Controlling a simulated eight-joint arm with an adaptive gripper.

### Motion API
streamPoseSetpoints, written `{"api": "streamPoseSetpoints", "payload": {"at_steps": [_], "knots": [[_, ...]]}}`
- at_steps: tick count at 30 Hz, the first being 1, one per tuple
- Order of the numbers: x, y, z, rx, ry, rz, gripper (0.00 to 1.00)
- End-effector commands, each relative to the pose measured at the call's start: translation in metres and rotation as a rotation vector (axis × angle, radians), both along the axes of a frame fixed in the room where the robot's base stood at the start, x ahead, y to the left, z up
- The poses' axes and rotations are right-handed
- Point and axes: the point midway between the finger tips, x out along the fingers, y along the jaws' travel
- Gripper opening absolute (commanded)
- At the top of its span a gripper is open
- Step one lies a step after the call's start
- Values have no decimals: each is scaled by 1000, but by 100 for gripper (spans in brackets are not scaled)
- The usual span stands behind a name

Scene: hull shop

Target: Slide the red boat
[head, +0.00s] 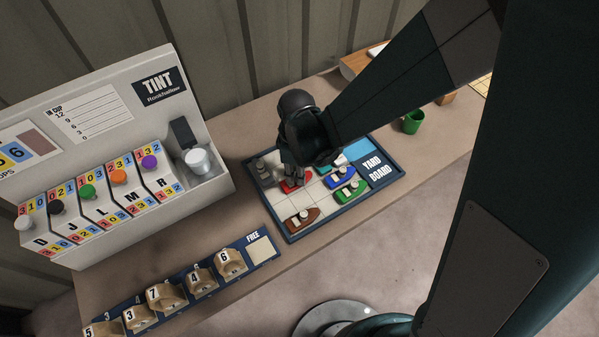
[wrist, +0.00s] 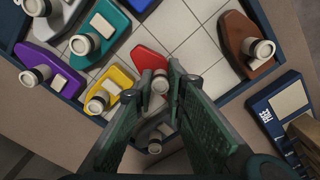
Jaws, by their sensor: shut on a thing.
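The red boat (head: 287,187) sits on the yard board (head: 392,180), a dark-framed tray with a light grid floor. In the head view my gripper (head: 295,178) is over it and hides most of it. In the wrist view the pointed red bow (wrist: 148,60) shows beyond my fingers. My gripper (wrist: 160,80) is shut on the red boat, with a finger on each side of its round pale funnel (wrist: 160,84). Part of the hull is hidden behind the fingers.
Around it stand a yellow boat (wrist: 113,87), a purple boat (wrist: 58,70), a teal boat (wrist: 112,14), a brown boat (wrist: 240,36), a blue boat (head: 342,173) and a green boat (head: 350,192). Pale floor (wrist: 190,22) is bare beyond the red bow, in the wrist view.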

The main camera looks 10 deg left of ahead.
Motion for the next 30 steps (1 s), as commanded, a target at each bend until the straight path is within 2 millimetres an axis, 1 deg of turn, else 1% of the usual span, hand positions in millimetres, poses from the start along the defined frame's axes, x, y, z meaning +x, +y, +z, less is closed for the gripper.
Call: {"api": "streamPoseSetpoints", "payload": {"at_steps": [12,17,25,26,29,30], "knots": [[-35,35,-1,0,0,3,0],[-40,40,0,0,1,1,0],[-42,42,0,3,4,2,0],[-42,42,0,3,4,2,16],[-42,42,0,3,3,3,29],[-42,42,0,2,3,2,29]]}}
